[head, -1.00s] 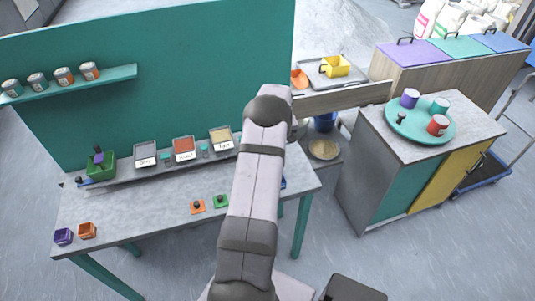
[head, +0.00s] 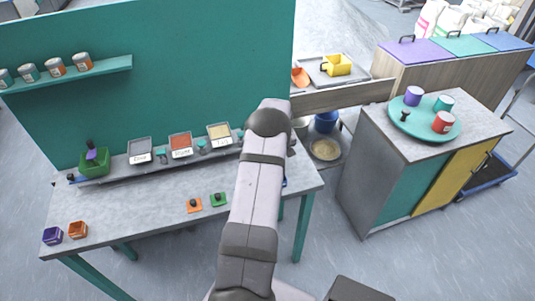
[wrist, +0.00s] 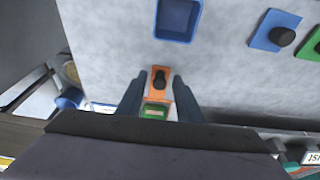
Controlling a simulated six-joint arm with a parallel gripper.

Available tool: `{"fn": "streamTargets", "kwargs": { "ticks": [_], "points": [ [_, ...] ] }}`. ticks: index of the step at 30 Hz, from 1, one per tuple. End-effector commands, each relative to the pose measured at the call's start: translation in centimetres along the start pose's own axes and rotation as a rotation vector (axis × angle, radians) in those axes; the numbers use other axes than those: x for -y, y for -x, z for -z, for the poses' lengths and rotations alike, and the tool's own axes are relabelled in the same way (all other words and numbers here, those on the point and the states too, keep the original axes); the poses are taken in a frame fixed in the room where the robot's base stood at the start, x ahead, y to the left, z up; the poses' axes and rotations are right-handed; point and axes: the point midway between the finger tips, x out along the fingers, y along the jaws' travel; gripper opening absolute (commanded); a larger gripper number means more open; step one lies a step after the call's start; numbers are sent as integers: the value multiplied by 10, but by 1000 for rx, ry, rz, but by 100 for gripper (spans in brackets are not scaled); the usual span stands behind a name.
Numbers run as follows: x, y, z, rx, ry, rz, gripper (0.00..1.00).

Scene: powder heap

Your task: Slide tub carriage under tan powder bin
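The tan powder bin (head: 218,130) is the rightmost of three labelled bins along the back of the table in the head view. A green tub (head: 95,166) with a purple part and black knob stands at the left end of the rail (head: 150,172); it looks like the tub carriage. My gripper (wrist: 157,88) is hidden behind my arm in the head view. In the wrist view its fingers are apart, with an orange piece with a dark knob (wrist: 159,76) and a green piece (wrist: 154,111) seen between them. I cannot tell whether the fingers touch these. The carriage is far left of my arm.
The wrist view shows a blue tub (wrist: 178,20), a blue knobbed plate (wrist: 275,32) and a green one (wrist: 312,45). Orange (head: 194,205) and green (head: 218,199) knobbed plates lie mid-table. Purple (head: 52,235) and orange (head: 78,229) tubs stand front left.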

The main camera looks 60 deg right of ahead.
Motion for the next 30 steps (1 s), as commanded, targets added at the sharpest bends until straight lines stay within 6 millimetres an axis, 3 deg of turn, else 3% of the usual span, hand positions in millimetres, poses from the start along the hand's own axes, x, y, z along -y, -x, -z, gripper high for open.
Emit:
{"fn": "streamTargets", "kwargs": {
  "ticks": [7,11,20,30],
  "points": [
    [0,0,0,0,0,0,30],
    [0,0,0,0,0,0,0],
    [5,0,0,1,1,1,0],
    [29,1,0,2,1,2,0]
  ]
}}
